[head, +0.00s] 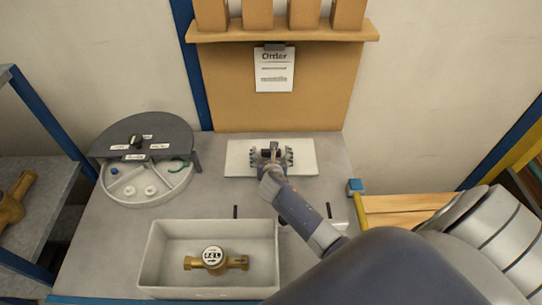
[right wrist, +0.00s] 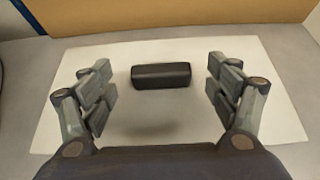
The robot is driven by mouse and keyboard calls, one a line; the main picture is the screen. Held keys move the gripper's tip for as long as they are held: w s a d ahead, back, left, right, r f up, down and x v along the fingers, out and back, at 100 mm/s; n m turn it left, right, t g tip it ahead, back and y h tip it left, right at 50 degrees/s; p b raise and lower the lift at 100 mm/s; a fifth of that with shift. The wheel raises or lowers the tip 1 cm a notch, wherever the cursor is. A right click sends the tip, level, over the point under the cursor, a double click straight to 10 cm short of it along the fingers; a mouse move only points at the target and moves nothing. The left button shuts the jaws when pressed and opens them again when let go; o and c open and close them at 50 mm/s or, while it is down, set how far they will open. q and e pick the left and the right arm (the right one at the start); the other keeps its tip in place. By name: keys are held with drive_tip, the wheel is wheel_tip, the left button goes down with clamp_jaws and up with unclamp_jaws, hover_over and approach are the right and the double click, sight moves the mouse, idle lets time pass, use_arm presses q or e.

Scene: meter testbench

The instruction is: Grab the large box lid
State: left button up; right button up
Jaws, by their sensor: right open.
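The large box lid (head: 238,158) is a flat white rectangular panel lying on the grey table, in front of the brown board. It has a dark bar-shaped handle in its middle, seen in the right wrist view (right wrist: 161,76). My right gripper (head: 271,155) is over the lid. In the right wrist view its two fingers (right wrist: 160,84) are spread wide, one on each side of the handle, with gaps to it on both sides. The gripper holds nothing. My left gripper does not show.
An open white box (head: 160,275) with a brass meter (head: 214,258) inside stands at the front. A round grey tray (head: 150,195) with a partly covering dark top is at the left. An order sheet (head: 275,75) hangs on the board. Wooden slats (head: 400,205) are at the right.

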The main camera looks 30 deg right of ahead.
drive_tip(key=shift+x, duration=0.8)
drive_tip(key=c, duration=1.1)
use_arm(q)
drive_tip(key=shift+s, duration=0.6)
use_arm(e)
drive_tip(key=shift+d+r, duration=0.1)
drive_tip(key=shift+c, duration=0.6)
